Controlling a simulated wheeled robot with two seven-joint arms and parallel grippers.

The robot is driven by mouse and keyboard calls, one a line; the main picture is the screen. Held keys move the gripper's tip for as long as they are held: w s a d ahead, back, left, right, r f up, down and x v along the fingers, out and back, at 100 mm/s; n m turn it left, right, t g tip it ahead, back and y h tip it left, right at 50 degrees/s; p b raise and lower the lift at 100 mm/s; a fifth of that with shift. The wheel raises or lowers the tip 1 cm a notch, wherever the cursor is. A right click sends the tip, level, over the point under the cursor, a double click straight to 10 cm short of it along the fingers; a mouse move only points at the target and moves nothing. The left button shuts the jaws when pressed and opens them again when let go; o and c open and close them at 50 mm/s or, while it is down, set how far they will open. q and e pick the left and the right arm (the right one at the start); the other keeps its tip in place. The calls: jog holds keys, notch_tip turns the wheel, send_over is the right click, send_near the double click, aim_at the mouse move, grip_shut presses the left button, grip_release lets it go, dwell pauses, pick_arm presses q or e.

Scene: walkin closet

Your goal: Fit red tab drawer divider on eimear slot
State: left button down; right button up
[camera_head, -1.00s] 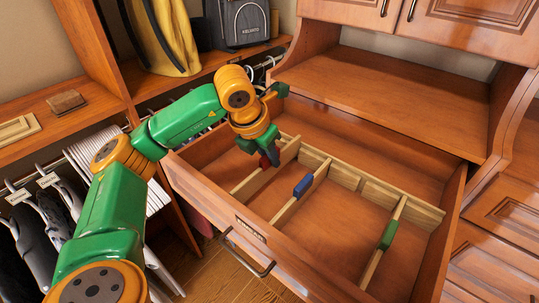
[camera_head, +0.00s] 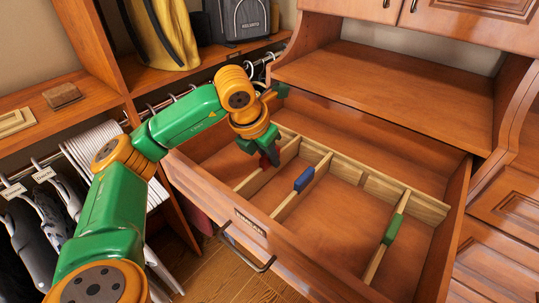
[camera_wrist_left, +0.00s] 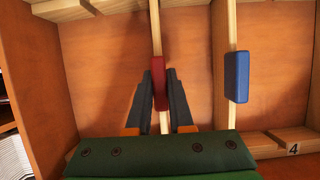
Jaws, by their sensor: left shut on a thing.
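The red tab divider is a thin pale wooden strip with a red tab (camera_wrist_left: 160,82). It stands across the left part of the open drawer (camera_head: 330,262). My left gripper (camera_head: 268,156) is inside the drawer, shut on the red tab, with a dark finger on each side. The red tab also shows between the fingers in the head view (camera_head: 265,161). A slotted wooden rail (camera_head: 345,172) runs along the drawer's back. The strip's ends are partly hidden by my gripper, so I cannot tell whether they are seated. My right gripper is not in view.
A blue tab divider (camera_head: 304,179) and a green tab divider (camera_head: 393,228) stand to the right. In the wrist view, a rail end is marked 4 (camera_wrist_left: 293,149). The drawer's front label (camera_head: 250,222) is too small to read. Hanging clothes (camera_head: 40,235) are at the left.

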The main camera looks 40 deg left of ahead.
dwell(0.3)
pick_arm(q)
jog(key=c, duration=0.7)
grip_release()
jog(key=shift+c, duration=0.2)
jog(key=v, duration=0.7)
